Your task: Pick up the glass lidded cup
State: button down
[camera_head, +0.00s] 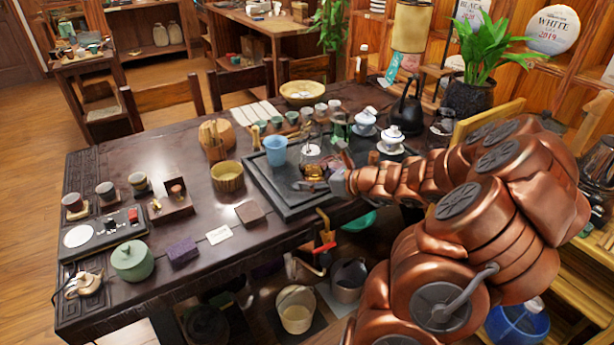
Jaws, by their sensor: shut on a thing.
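The glass lidded cup (313,172) looks like a small amber-tinted vessel at the right part of the dark tea tray (262,188). My gripper (328,179) reaches in from the right, low over the tray, and is shut on this cup. The fingers and the small scale hide much of the cup. I cannot tell whether its base touches the tray.
A light blue cup (275,150) stands on the tray to the left. A black kettle (405,108) is farther back. The front left table has bare patches.

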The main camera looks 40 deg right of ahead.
jog(key=s+d, duration=0.1)
jog(key=s, duration=0.8)
jog(key=shift+d+r, duration=0.3)
jog(key=shift+r, duration=0.15)
jog(key=shift+s, duration=0.1)
